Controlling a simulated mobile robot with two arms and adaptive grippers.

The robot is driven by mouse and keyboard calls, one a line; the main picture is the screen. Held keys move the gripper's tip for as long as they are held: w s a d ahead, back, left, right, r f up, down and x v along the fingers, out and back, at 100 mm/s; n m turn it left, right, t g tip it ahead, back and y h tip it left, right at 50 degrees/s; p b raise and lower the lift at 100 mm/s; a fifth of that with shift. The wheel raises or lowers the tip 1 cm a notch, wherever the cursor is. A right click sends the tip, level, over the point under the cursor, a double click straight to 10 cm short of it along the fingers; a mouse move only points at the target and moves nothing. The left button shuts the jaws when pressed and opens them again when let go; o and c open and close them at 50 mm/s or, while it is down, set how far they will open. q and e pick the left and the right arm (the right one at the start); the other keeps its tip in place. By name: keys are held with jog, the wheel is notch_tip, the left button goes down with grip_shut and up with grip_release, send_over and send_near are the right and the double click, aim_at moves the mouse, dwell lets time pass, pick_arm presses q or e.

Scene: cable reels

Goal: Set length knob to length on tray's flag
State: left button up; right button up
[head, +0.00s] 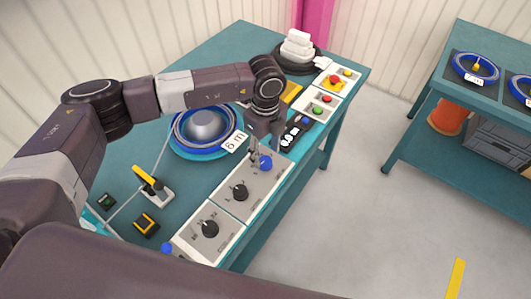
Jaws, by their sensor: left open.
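A round blue tray (176,146) with a reel in it sits on the teal table, and its white flag (235,142) reads "6 m". A grey control panel along the table's right edge carries a black dial knob (240,192) and a second black dial knob (210,228). Their markings are too small to tell which is the length knob. My left gripper (257,160) is open and points down over the panel's far end, beside a blue knob (265,162). I cannot tell whether it touches it. My right gripper is not in view.
A black display (291,134) stands beyond the panel, its digits hard to read. Button boxes (321,105) and a white stack (297,45) are farther back. A yellow-handled lever (152,183) stands left of the panel.

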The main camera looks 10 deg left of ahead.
aim_at(266, 160)
pick_arm(q)
notch_tip(266, 160, down, 3)
jog(key=shift+w+a+r, duration=0.1)
jog(key=shift+w+r, duration=0.05)
jog(key=shift+r, duration=0.05)
jog(key=shift+f, duration=0.55)
jog(key=c, duration=1.1)
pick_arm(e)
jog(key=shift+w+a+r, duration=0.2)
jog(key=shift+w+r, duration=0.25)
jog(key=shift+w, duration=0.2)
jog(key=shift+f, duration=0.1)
